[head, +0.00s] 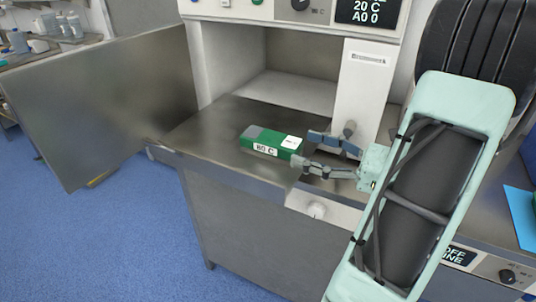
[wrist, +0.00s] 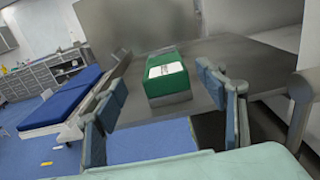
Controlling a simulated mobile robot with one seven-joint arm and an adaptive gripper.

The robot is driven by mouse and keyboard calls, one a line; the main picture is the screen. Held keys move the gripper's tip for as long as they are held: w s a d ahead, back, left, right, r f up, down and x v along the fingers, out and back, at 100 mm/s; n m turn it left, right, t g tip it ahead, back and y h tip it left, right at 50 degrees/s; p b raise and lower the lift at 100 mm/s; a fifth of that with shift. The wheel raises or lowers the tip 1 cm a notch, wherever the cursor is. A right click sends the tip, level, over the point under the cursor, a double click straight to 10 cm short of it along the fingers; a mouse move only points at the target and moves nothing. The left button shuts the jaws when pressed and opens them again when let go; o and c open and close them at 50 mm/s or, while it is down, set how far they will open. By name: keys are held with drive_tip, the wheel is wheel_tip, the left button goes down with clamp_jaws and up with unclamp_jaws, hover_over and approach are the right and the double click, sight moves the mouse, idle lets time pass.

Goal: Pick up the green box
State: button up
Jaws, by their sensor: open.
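The green box (head: 272,143) lies flat on a grey metal shelf (head: 212,128) in front of an open cabinet. It has a white label on top and "80 C" on its front side. In the wrist view the green box (wrist: 167,78) is ahead, between the lines of the two fingers. My gripper (head: 306,152) is at the right end of the box in the head view, with its fingers apart and nothing held. The wrist view shows my gripper (wrist: 160,95) with one finger on each side. I cannot tell whether a fingertip touches the box.
A large grey door (head: 100,100) stands open at the left. A white panel (head: 362,95) with a knob stands behind my gripper. The cabinet (head: 300,85) is open behind the box. A blue bed (wrist: 62,100) shows at the left in the wrist view. Blue floor lies below.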

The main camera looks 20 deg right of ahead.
sight(271, 137)
drive_tip(key=x, duration=0.4)
drive_tip(key=shift+w+a, duration=0.2)
drive_tip(key=shift+a, duration=0.05)
drive_tip(key=x, duration=0.5)
drive_tip(key=shift+w+d+f, duration=0.15)
drive_tip(key=shift+w+f, duration=0.05)
drive_tip(key=shift+w, duration=0.05)
drive_tip(key=c, duration=1.5)
